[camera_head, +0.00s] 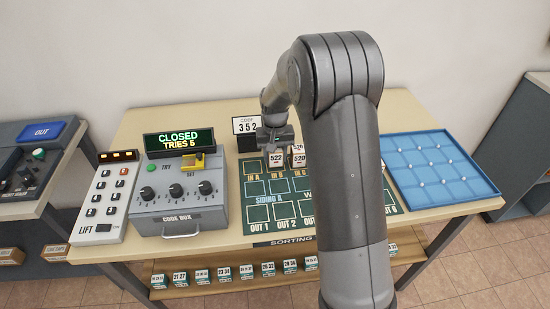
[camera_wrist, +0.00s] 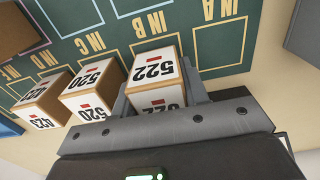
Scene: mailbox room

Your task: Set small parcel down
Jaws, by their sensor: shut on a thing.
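My gripper (camera_head: 275,137) is shut on a small parcel marked 522 (camera_head: 276,159), a tan box with a white label and red mark. In the wrist view the 522 parcel (camera_wrist: 154,72) sits between the two grey fingers of my gripper (camera_wrist: 158,92). It is over the back part of the green sorting mat (camera_head: 257,214), near the IN B square. I cannot tell whether its base touches the mat. A parcel marked 520 (camera_wrist: 90,88) stands close beside it, and one marked 423 (camera_wrist: 42,103) stands beyond. My arm hides much of the mat's right side.
The grey code box (camera_head: 178,192) reads CLOSED, TRIES 5. A keypad marked LIFT (camera_head: 105,200) is left of it. A blue tray (camera_head: 440,168) lies at right. Several small tagged boxes line the lower shelf (camera_head: 215,287).

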